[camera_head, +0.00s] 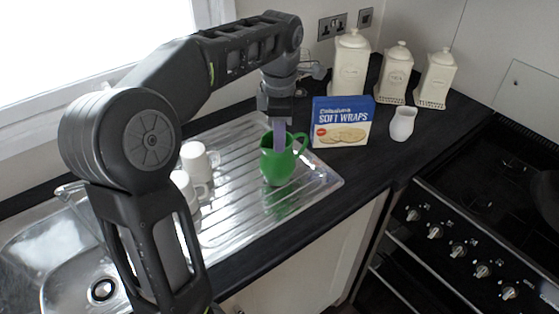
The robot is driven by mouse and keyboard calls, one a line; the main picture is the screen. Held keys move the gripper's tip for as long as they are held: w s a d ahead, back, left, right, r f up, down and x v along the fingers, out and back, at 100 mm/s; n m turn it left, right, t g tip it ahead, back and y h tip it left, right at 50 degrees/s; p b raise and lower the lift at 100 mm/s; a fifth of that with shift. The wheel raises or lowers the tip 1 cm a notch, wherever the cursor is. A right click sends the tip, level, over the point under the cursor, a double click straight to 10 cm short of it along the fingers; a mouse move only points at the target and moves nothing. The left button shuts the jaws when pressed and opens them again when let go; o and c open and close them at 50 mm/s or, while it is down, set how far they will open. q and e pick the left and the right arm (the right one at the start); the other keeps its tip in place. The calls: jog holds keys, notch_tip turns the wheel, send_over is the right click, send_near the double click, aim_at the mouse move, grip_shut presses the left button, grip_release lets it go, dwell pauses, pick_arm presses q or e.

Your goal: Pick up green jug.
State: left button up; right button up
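The green jug (275,165) stands upright on the ribbed metal draining board (235,214), with its handle to the right and its reflection in the metal below. My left gripper (279,137) comes down from above onto the jug. One pale lilac finger shows at the jug's mouth, and its tip looks to be at or inside the rim. The other finger is hidden, so I cannot tell whether the gripper is shut on the jug wall. My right gripper is not in view.
White mugs (196,160) stand left of the jug, partly behind my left arm. A blue soft wraps box (342,112) stands close to its right. Cream canisters (351,65) and a small white jug (402,124) are further right. A black hob lies at the right.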

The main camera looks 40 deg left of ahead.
aim_at(285, 156)
pick_arm(q)
notch_tip(285, 156, down, 5)
jog(key=shift+w+a+p, duration=0.15)
jog(key=shift+p, duration=0.3)
dwell(0.3)
grip_shut()
dwell(1.3)
